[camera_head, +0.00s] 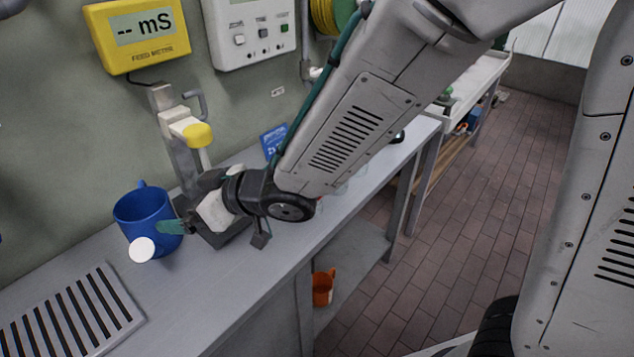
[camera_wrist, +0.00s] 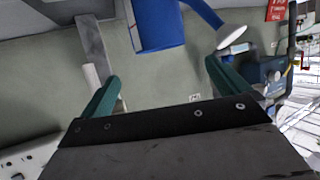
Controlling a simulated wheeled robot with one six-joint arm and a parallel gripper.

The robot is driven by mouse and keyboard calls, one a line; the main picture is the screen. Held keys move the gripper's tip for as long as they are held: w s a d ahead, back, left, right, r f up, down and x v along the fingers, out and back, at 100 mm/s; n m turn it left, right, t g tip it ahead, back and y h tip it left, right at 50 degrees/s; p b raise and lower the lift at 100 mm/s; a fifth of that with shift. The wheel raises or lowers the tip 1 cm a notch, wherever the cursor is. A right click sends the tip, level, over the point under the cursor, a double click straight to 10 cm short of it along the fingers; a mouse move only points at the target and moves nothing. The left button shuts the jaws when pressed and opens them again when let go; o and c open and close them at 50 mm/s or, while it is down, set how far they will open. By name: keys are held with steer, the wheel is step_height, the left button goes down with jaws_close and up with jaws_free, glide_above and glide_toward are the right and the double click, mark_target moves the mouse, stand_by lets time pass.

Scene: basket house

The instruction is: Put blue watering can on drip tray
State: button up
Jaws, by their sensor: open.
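The blue watering can (camera_head: 146,217) stands upright on the grey bench, with its white round spout head (camera_head: 142,250) facing the front. The drip tray (camera_head: 128,318), a grey slotted plate, lies flat on the bench to the can's lower left. My gripper (camera_head: 172,227) is just right of the can; one green finger shows there and the other is hidden. In the wrist view, the two green fingers of my gripper (camera_wrist: 163,68) are spread apart and empty. The blue can (camera_wrist: 157,24) shows beyond the fingertips, partly cut off by the top edge.
A grey stand with a yellow-capped piece (camera_head: 198,136) rises behind my gripper, close to it. A yellow meter (camera_head: 137,32) and a white panel (camera_head: 250,30) hang on the wall. An orange jug (camera_head: 323,287) sits below the bench. The bench between can and tray is clear.

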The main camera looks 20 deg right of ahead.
steer(key=w+d+r+m+t+h, duration=0.1)
steer(key=d+r+m+h, duration=0.3)
steer(key=d, duration=0.8)
steer(key=w+d+r+m+t+h, duration=0.1)
steer(key=d+m+h, duration=0.3)
steer(key=d, duration=0.8)
steer(key=s+d+r+m+g+h, duration=0.1)
steer(key=s+d+g, duration=0.3)
steer(key=s, duration=0.6)
steer(key=s+d+r+m+g+h, duration=0.2)
steer(key=s+d+g, duration=0.1)
steer(key=s+d, duration=0.5)
steer(key=s, duration=0.3)
steer(key=shift+s+d+m+g+h, duration=0.25)
steer(key=shift+s+m+g+h, duration=0.05)
steer(key=shift+m+g, duration=0.1)
